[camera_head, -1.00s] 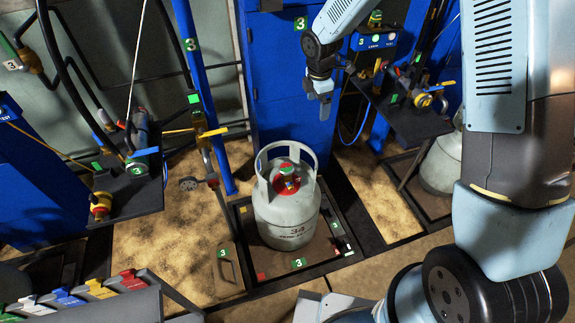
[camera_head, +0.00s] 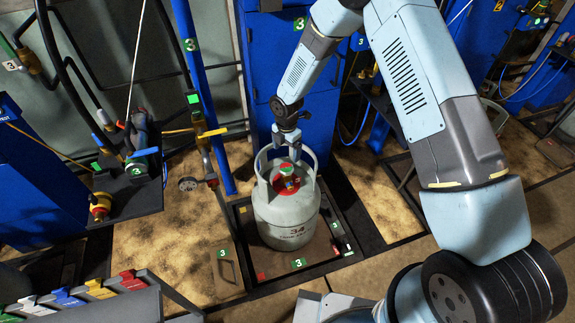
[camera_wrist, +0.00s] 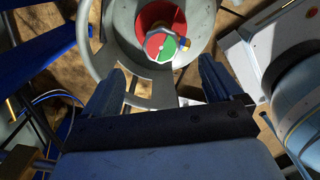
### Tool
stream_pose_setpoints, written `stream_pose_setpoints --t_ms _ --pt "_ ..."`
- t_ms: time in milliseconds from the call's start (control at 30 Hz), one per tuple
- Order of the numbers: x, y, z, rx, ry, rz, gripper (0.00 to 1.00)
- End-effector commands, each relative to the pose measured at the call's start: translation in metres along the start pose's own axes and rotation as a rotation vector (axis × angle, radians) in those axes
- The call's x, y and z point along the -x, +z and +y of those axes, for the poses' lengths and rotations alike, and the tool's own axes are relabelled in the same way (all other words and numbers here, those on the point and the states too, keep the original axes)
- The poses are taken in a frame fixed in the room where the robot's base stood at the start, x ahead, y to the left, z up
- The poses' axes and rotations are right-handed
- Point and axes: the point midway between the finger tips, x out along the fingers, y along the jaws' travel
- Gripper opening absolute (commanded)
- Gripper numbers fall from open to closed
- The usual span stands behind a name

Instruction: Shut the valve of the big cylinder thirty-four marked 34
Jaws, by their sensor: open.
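The big grey cylinder marked 34 (camera_head: 287,215) stands upright on a dark platform (camera_head: 335,255) with green 3 labels. Its valve (camera_head: 287,180), a red disc with green on top, sits inside the collar ring at the cylinder's top. In the wrist view the red and green valve (camera_wrist: 163,45) lies beyond the fingertips, at the upper middle. My gripper (camera_head: 288,150) is at the back rim of the collar, above and behind the valve as the head view shows it.
A blue cabinet (camera_head: 262,60) stands right behind the cylinder. A blue post (camera_head: 200,90) with a yellow-handled fitting (camera_head: 212,132) is to the left. A black shelf (camera_head: 130,195) with hoses is farther left. A rack of coloured tags (camera_head: 70,298) is at the lower left.

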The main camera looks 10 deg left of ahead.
Motion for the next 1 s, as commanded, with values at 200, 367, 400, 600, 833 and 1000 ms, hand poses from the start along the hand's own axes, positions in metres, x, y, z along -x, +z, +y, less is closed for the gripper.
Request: stream_pose_setpoints --t_ms 200,367,400,600,833,1000 --pt "-0.04 -0.001 0.0 0.0 -0.003 0.001 0.92" --pt "-0.065 -0.001 -0.001 0.0 -0.003 0.0 0.92" --pt "-0.069 -0.001 0.0 0.0 -0.002 0.0 0.92" --pt "-0.085 -0.001 0.0 0.0 -0.001 0.0 0.92" --pt "-0.089 -0.001 0.0 0.0 -0.001 0.0 0.92" --pt "-0.088 -0.001 0.0 0.0 -0.001 0.0 0.89"
